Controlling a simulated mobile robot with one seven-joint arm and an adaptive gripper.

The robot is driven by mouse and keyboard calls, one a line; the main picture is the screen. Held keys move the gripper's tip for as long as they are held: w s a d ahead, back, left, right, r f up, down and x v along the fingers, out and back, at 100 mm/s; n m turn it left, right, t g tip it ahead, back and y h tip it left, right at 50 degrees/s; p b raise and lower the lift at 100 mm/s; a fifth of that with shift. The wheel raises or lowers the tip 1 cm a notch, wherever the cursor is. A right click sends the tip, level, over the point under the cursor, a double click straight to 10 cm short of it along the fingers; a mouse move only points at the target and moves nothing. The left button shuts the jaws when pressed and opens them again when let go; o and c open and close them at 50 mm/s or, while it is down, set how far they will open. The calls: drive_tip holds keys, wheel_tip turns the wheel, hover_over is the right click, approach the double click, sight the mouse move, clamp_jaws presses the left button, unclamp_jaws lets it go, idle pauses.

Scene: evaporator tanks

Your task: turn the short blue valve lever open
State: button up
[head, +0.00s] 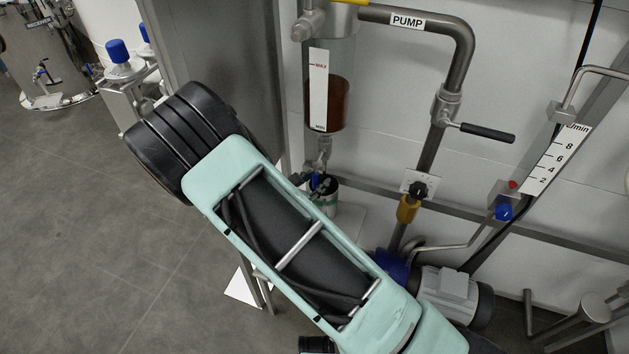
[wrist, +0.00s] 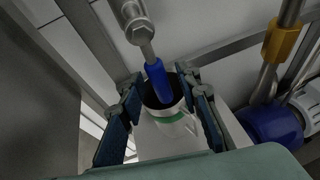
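The short blue valve lever (wrist: 158,80) hangs down from a metal valve (wrist: 134,20) in the wrist view. In the head view the lever (head: 315,181) is small and partly covered, under the reservoir with dark red liquid (head: 339,103). My gripper (wrist: 161,86) is open, with one finger on each side of the lever. Gaps show between the lever and both fingers, so I see no contact. In the head view my gripper (head: 317,184) is small and partly hidden by my arm.
A white cup with a green band (wrist: 172,122) stands just below the lever, between my fingers in the wrist view. A grey panel (head: 225,70) rises left of the reservoir. The pump pipe (head: 455,75), with a black-handled valve (head: 486,132), runs to the right.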

drive_tip(key=v, duration=1.2)
